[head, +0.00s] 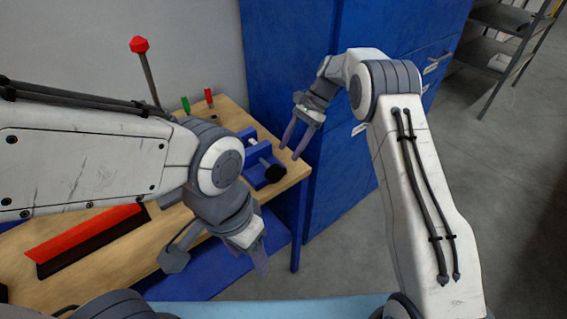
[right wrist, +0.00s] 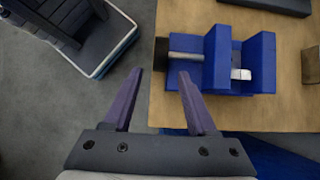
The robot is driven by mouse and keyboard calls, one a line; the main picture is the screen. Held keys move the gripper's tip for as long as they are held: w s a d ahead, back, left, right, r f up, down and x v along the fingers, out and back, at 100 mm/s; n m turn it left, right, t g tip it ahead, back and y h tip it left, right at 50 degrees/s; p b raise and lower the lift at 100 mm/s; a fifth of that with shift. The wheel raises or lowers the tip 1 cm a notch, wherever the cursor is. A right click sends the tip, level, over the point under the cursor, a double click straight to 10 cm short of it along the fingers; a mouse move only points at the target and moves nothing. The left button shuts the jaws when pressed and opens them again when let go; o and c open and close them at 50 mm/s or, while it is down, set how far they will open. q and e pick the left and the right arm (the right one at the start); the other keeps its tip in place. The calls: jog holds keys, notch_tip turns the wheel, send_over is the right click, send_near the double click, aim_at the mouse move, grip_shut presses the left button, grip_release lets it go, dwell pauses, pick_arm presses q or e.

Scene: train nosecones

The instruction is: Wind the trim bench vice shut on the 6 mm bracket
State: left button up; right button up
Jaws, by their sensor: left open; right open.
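The blue trim bench vice (head: 262,160) stands at the right end of the wooden bench, its screw and black knob (head: 275,173) facing the bench edge. In the right wrist view the vice (right wrist: 217,62) shows two blue jaws with a gap and a small bright metal piece (right wrist: 241,74) in it; I cannot tell whether this is the 6 mm bracket. My right gripper (head: 292,149) is open and empty, above and beside the knob; its fingers (right wrist: 160,75) spread below the dark screw end (right wrist: 161,52). My left gripper (head: 262,255) is open and empty, low in front of the bench.
The wooden bench (head: 297,170) holds a red and black strip (head: 85,240), small green and red items (head: 208,97) and a red-topped lever (head: 139,45). A blue cabinet (head: 345,190) stands close beyond the bench's right end. Grey floor lies right.

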jog(key=v, duration=0.3)
jog(key=shift+f, duration=0.1)
